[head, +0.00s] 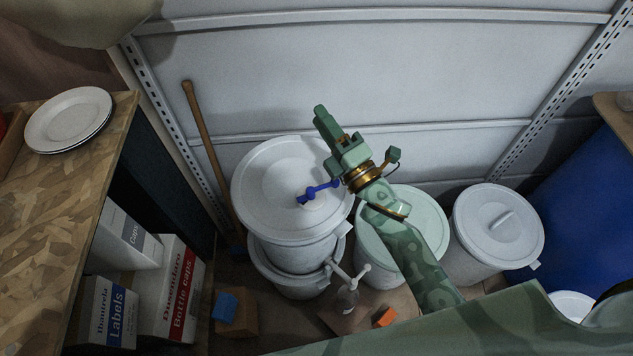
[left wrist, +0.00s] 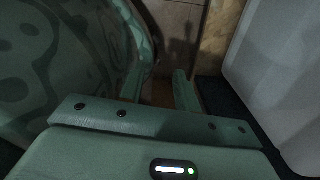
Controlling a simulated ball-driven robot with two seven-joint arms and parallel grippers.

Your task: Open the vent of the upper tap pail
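The upper pail (head: 262,190) is white with a round lid and stands stacked on a lower white pail (head: 270,277). A blue vent lever (head: 317,191) lies on the right part of its lid; its right end is close to my right gripper's wrist. My right gripper (head: 322,118) is over the lid's far right edge, pointing up and left in the head view. Its fingers are seen nearly edge-on, so I cannot tell whether they are open or touch anything. My left gripper (left wrist: 160,88) shows only in the left wrist view, with its fingers apart and nothing between them.
Two more lidded pails stand to the right, one pale green (head: 425,215) and one white (head: 500,225). A blue drum (head: 585,215) is at far right. A wooden handle (head: 205,145) leans on the wall. A wooden counter (head: 60,215) with plates (head: 68,118) and boxes (head: 170,290) is left.

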